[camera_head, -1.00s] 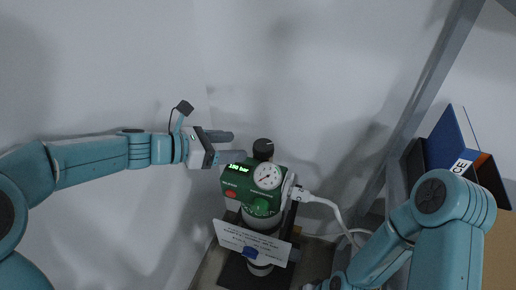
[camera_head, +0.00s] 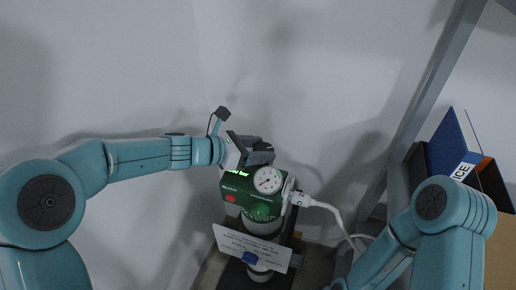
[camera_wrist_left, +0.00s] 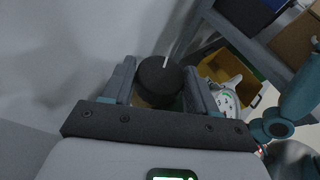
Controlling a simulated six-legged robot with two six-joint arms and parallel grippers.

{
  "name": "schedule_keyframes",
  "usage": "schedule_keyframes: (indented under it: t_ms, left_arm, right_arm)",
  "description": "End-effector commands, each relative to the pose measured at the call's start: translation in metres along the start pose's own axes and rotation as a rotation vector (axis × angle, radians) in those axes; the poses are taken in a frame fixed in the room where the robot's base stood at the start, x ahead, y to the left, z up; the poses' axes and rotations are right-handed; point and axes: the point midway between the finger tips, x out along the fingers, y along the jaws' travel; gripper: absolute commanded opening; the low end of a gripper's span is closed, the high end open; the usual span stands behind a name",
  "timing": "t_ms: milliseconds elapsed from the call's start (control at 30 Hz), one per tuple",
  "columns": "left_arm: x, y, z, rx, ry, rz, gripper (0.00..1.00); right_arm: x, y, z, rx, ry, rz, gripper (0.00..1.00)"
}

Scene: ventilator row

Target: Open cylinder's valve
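The cylinder (camera_head: 262,226) stands upright at the lower middle of the head view. On it sits a green valve head (camera_head: 236,188) with a round white gauge (camera_head: 268,180) and a green display. The black valve knob (camera_wrist_left: 158,82), with a white line on top, shows in the left wrist view. My left gripper (camera_head: 262,151) is at the knob, its two fingers apart on either side of it. Whether the fingers touch the knob is not clear. In the head view the gripper mostly hides the knob. My right gripper is out of view; only its arm shows.
A white printed card (camera_head: 252,248) hangs on the cylinder's front. A white hose (camera_head: 325,207) leaves the valve head to the right. A grey rack post (camera_head: 430,90) and a blue binder (camera_head: 452,143) in a dark box stand at the right. The wall behind is bare.

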Motion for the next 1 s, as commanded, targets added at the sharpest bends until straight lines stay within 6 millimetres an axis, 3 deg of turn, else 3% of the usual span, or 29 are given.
schedule_keyframes:
  t_ms: [267,733,1000]
  left_arm:
    - [-0.002,0.001,0.003,0.011,0.003,-0.036,0.28]
    - [-0.001,0.006,0.006,0.144,0.029,-0.36,0.28]
    - [0.003,0.008,0.001,0.228,0.045,-0.555,0.28]
  right_arm:
    - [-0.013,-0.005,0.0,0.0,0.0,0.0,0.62]
    - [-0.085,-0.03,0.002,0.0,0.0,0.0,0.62]
    - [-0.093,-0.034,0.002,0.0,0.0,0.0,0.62]
